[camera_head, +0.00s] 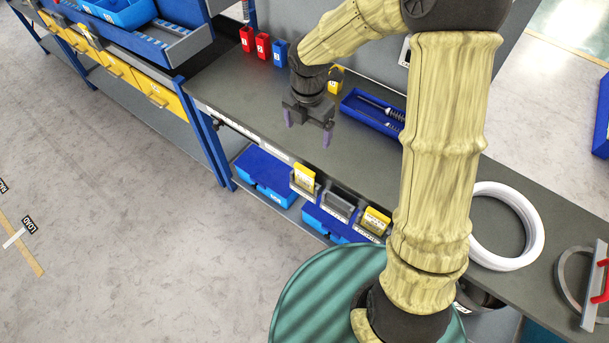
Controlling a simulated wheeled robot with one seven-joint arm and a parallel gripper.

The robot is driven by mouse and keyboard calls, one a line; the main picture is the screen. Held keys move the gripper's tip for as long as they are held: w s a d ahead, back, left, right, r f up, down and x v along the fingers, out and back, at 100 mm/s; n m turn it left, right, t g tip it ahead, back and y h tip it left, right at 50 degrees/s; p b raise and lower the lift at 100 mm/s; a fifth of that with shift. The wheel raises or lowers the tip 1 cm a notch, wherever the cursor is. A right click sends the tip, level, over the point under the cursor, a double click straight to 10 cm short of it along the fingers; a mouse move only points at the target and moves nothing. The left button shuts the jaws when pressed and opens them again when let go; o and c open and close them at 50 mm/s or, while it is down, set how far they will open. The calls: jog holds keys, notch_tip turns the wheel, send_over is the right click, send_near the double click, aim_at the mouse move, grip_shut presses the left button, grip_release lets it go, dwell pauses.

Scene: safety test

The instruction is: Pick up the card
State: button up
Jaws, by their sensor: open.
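My gripper (307,130) is open and empty, pointing down above the grey workbench (233,92). Its two purple fingertips are apart. Several pieces could be the card; I cannot tell which is meant. A yellow card-like piece (304,178) stands in a grey holder at the bench's front edge, below my gripper in the picture. Another yellow piece (376,219) sits in a holder further right. At the back stand two red pieces (247,39) (263,45), a blue one (280,53) and a yellow one (335,80), partly hidden by my gripper. My gripper touches none of these.
A blue tray (352,108) with tools lies right of my gripper. An empty dark holder (340,203) sits between the yellow front pieces. Blue boxes (265,170) are below the bench. White rings (538,235) lie at the right. My arm hides part of the bench.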

jog(key=shift+f, duration=0.15)
send_near(304, 168)
jog(key=f, duration=0.3)
jog(key=d+f, duration=0.1)
jog(key=f, duration=0.1)
jog(key=shift+w+f, duration=0.25)
jog(key=shift+a+f, duration=0.1)
jog(key=f, duration=0.2)
jog(key=a+f, duration=0.1)
jog(key=f, duration=0.1)
jog(key=shift+s+f, duration=0.1)
jog(key=shift+s, duration=0.2)
jog(key=shift+w+d+f, duration=0.1)
jog(key=shift+f, duration=0.35)
jog(key=shift+d, duration=0.1)
jog(key=shift+c, duration=0.4)
jog(key=c, duration=1)
